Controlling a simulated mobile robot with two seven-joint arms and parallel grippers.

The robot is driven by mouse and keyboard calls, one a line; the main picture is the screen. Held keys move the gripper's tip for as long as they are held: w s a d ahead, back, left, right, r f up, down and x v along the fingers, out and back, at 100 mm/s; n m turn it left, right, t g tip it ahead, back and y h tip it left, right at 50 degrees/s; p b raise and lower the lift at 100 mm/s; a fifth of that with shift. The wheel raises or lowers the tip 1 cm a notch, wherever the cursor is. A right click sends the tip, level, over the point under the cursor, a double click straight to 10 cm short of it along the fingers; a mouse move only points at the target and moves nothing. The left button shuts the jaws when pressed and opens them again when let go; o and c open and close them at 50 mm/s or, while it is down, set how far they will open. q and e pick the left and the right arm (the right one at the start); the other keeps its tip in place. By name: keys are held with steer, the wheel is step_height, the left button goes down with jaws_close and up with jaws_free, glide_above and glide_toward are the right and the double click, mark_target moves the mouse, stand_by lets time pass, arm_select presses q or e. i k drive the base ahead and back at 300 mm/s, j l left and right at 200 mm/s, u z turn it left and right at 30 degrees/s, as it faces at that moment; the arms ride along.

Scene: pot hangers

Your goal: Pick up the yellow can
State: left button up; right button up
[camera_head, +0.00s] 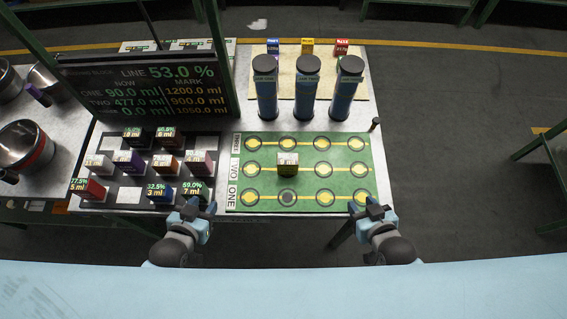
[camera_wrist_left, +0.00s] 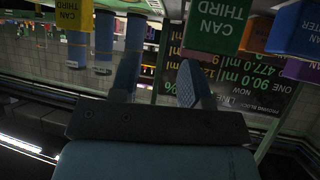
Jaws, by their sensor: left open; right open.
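A small block-shaped can (camera_head: 288,169), dark yellow-olive with a pale label on top, stands on the green mat (camera_head: 233,200) in the middle row. In the left wrist view, which looks upside down, a yellow can marked "CAN THIRD" (camera_wrist_left: 72,14) hangs at the top left edge, partly cut off. My left gripper (camera_head: 194,208) is open and empty at the table's front edge, left of and nearer than the can; its fingers show in the wrist view (camera_wrist_left: 157,84). My right gripper (camera_head: 371,207) is open and empty near the mat's front right corner.
A dark rack (camera_head: 125,196) with several small coloured blocks lies left of the mat. A dark readout board (camera_head: 140,90) stands behind it. Three tall blue cylinders (camera_head: 307,92) stand behind the mat. Pots (camera_head: 24,145) sit at far left. Most mat spots are bare.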

mark_target(287, 164)
steer(key=j, duration=0.5)
steer(key=k+j+z, duration=0.1)
steer(key=j, duration=0.4)
steer(key=k+j, duration=0.15)
steer(key=j, duration=0.3)
steer(key=j+z, duration=0.1)
steer(key=j, duration=0.4)
steer(key=k, duration=0.05)
